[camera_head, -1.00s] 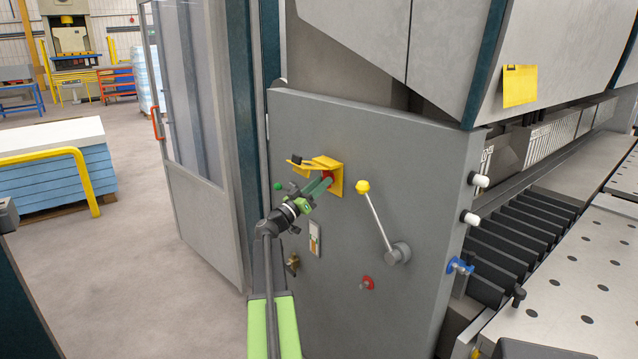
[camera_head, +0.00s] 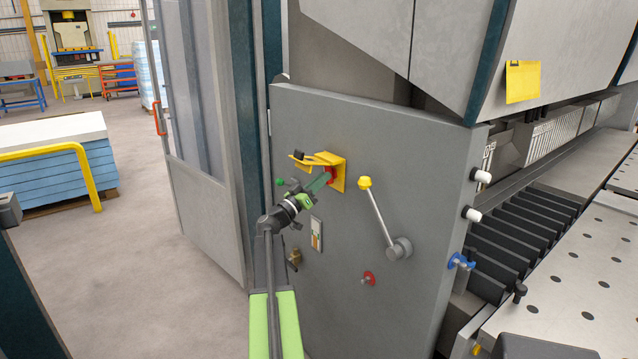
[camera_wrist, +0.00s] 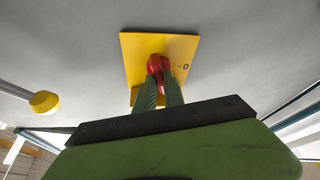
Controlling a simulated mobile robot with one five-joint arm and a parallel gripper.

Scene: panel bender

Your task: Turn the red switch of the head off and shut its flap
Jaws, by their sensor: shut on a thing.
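The red switch (camera_head: 331,175) sits on a yellow plate (camera_head: 338,183) on the grey front of the head. In the wrist view the red switch (camera_wrist: 157,68) stands out from the yellow plate (camera_wrist: 131,48), with a "0" mark beside it on the right. The yellow flap (camera_head: 325,160) stands out from the top of the plate, raised above the switch, with a dark piece at its left end. My gripper (camera_head: 325,180) reaches in under the flap. Its green fingers (camera_wrist: 160,88) are shut on the red switch, one on each side.
A lever with a yellow knob (camera_head: 364,182) is just right of the plate. A green button (camera_head: 281,182), a small panel (camera_head: 316,233), a brass fitting (camera_head: 295,257) and a red knob (camera_head: 369,278) are nearby on the same face.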

